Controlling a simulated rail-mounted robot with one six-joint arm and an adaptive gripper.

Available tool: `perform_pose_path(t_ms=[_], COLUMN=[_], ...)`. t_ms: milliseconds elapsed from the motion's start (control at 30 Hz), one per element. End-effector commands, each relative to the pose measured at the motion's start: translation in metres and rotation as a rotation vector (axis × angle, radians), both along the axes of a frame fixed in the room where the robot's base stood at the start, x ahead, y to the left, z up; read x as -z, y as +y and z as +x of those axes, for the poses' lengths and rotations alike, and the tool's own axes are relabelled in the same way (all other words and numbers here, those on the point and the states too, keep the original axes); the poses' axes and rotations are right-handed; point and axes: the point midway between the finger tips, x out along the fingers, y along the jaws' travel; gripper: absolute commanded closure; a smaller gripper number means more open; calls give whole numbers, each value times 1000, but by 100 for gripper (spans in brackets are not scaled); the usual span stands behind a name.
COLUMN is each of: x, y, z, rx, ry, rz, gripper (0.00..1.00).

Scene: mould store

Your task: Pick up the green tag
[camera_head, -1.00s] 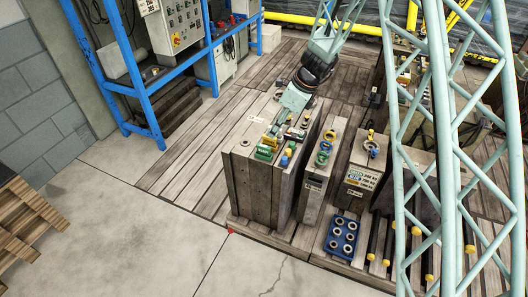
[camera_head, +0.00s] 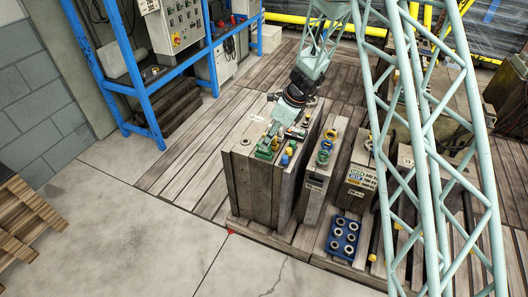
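Small green pieces (camera_head: 265,153) sit on top of the nearest grey mould block (camera_head: 238,148), near its front right part. They are too small here to tell which of them is the green tag. My gripper (camera_head: 275,132) comes down from the back right over this block, its tip just behind the green pieces. I cannot tell whether it touches anything. The fingers are too small and seen too much from behind to tell if they are open or shut.
Blue and yellow fittings (camera_head: 323,157) top a narrower block to the right. A blue holder with rings (camera_head: 343,237) lies in front. My pale green lattice structure covers the right side. A blue rack (camera_head: 140,90) stands back left.

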Motion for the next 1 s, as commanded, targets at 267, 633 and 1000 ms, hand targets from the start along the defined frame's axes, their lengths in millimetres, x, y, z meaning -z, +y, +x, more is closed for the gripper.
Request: perform_pose_path(t_ms=[267, 633, 1000], x=[2, 13, 46], y=[1, 4, 17], z=[1, 3, 10], rx=[0, 0, -1], ry=[0, 1, 0], rz=[0, 0, -1], gripper=[73, 73, 73])
